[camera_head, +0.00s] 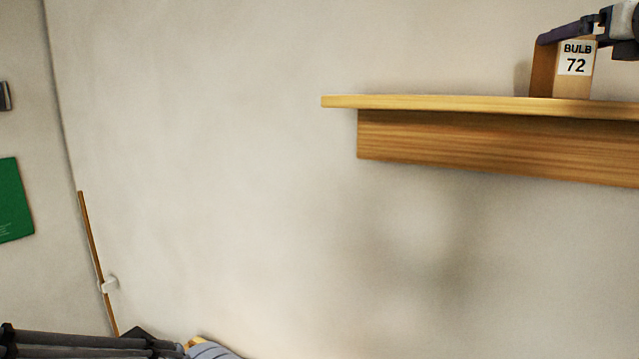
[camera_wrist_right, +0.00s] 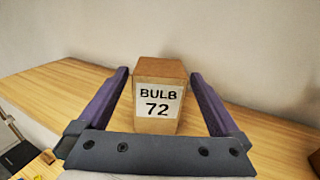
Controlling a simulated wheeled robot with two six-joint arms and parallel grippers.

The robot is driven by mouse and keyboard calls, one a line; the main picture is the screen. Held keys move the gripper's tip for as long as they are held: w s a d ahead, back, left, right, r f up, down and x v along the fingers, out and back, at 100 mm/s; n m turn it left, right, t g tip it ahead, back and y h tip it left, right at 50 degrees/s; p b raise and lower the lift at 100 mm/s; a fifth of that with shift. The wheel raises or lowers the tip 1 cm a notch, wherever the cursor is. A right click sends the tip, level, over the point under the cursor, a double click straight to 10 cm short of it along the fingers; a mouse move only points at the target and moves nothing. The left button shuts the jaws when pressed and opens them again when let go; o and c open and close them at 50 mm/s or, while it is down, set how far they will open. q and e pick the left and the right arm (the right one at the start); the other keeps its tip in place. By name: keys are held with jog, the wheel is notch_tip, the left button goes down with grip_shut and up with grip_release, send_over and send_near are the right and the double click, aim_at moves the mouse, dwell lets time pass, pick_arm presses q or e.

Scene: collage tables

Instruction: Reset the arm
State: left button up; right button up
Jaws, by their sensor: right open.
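A brown box (camera_head: 574,77) labelled "BULB 72" stands upright on the wooden wall shelf at the upper right of the head view. My right gripper (camera_head: 545,37) reaches in from the right edge at the height of the box's top. In the right wrist view the box (camera_wrist_right: 158,103) stands between the two purple fingers of my right gripper (camera_wrist_right: 158,73). The fingers are open, one on each side, with a visible gap to the box. My left gripper does not show.
The wooden shelf (camera_head: 440,103) juts from a pale wall, with its left end free. A green panel (camera_head: 13,200) hangs at the far left. A thin wooden strip (camera_head: 92,240) leans near the corner. Dark bars (camera_head: 80,343) lie at the lower left.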

jog(key=w, duration=0.1)
jog(key=w+p, duration=0.1)
jog(key=w, duration=0.1)
jog(key=shift+w+d+r, duration=0.15)
jog(key=shift+w+d, duration=0.05)
jog(key=shift+w, duration=0.05)
jog(key=shift+r, duration=0.7)
jog(key=shift+f, duration=0.1)
